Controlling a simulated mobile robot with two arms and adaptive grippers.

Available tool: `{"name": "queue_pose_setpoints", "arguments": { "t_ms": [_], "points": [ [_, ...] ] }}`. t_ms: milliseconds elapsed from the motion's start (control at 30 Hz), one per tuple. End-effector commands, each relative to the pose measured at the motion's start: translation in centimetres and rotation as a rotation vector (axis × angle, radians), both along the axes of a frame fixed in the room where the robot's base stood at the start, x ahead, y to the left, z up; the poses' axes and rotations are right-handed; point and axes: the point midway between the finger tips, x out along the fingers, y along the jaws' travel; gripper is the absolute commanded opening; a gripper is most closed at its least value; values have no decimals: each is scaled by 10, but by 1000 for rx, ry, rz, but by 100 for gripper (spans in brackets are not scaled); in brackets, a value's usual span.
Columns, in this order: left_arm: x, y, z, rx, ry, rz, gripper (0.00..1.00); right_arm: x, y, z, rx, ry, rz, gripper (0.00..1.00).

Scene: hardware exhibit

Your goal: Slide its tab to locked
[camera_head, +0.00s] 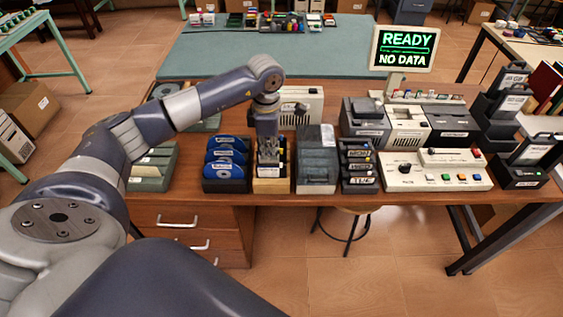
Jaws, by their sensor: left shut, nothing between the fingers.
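My left arm reaches in from the left, and its gripper (268,158) points down over a small wooden holder (272,187) near the front edge of the desk. The fingers look shut, with nothing seen between them. The gripper hides much of the holder's upper part and whatever stands in it. No tab or lock mark can be made out at this size. My right gripper is not in view.
A rack of blue discs (224,171) stands left of the holder, and a grey box (316,180) stands right. Further right are a rack of labelled cartridges (359,170) and a control panel (437,178). A screen (402,48) reads "READY NO DATA".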

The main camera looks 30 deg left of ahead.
Motion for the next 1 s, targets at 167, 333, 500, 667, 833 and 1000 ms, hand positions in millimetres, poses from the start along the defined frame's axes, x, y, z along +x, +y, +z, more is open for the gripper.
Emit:
{"name": "queue_pose_setpoints", "arguments": {
  "t_ms": [167,333,500,667,833,1000],
  "points": [
    [0,0,0,0,0,0,0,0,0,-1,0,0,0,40],
    [0,0,0,0,0,0,0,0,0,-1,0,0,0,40],
    [0,0,0,0,0,0,0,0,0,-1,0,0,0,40],
    [0,0,-3,0,1,0,0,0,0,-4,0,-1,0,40],
    [0,0,-7,0,1,0,0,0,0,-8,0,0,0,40],
    [0,0,-12,0,1,0,0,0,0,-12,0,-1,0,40]
  ]
}}
